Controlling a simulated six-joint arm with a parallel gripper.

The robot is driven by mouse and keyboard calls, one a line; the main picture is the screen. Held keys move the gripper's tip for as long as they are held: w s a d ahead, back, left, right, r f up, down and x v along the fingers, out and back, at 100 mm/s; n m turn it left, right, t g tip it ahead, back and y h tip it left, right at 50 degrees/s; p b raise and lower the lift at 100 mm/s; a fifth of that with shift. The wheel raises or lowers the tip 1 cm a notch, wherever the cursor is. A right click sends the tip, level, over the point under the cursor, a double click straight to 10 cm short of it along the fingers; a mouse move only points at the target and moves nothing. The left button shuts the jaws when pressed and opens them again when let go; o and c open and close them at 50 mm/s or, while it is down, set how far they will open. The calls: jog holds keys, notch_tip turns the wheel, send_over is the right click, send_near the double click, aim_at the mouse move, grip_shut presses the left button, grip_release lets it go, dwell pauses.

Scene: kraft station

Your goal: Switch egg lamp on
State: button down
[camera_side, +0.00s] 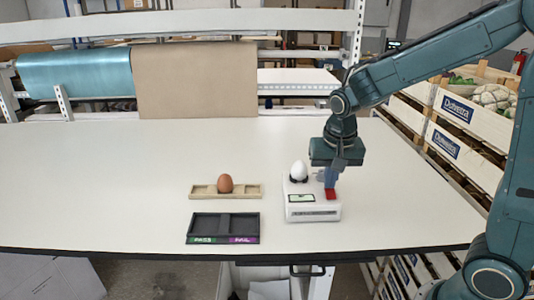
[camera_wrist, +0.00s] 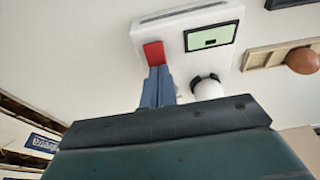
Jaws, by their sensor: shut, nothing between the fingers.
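The egg lamp is a white box (camera_side: 313,212) with a dark-framed pale green panel (camera_side: 301,198) and a red switch (camera_side: 331,193) on its top right. A white egg (camera_side: 299,170) sits on its dark holder at the back. My gripper (camera_side: 330,184) is shut and empty, pointing down over the right side of the lamp. In the wrist view its blue fingertips (camera_wrist: 157,72) are at the edge of the red switch (camera_wrist: 154,53). They look to be touching it or just above it; I cannot tell which. The white egg (camera_wrist: 207,89) is partly hidden by my gripper in the wrist view.
A wooden rack (camera_side: 250,191) with a brown egg (camera_side: 225,183) lies left of the lamp. A dark two-part tray (camera_side: 222,223) with green and purple labels lies in front of it. The left of the white table (camera_side: 90,190) is clear. Vegetable crates (camera_side: 462,145) stand right.

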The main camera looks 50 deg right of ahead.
jog(key=shift+w+d+f, duration=0.1)
jog(key=shift+d+f, duration=0.05)
jog(key=shift+f, duration=0.1)
jog(key=shift+a+g, duration=0.2)
jog(key=shift+g, duration=0.1)
jog(key=shift+s+a, duration=0.45)
jog(key=shift+s, duration=0.15)
jog(key=shift+r, duration=0.2)
dwell(0.3)
jog(key=shift+r, duration=0.5)
notch_tip(320, 180, up, 12)
jog(key=s+a, duration=0.2)
jog(key=shift+r, duration=0.25)
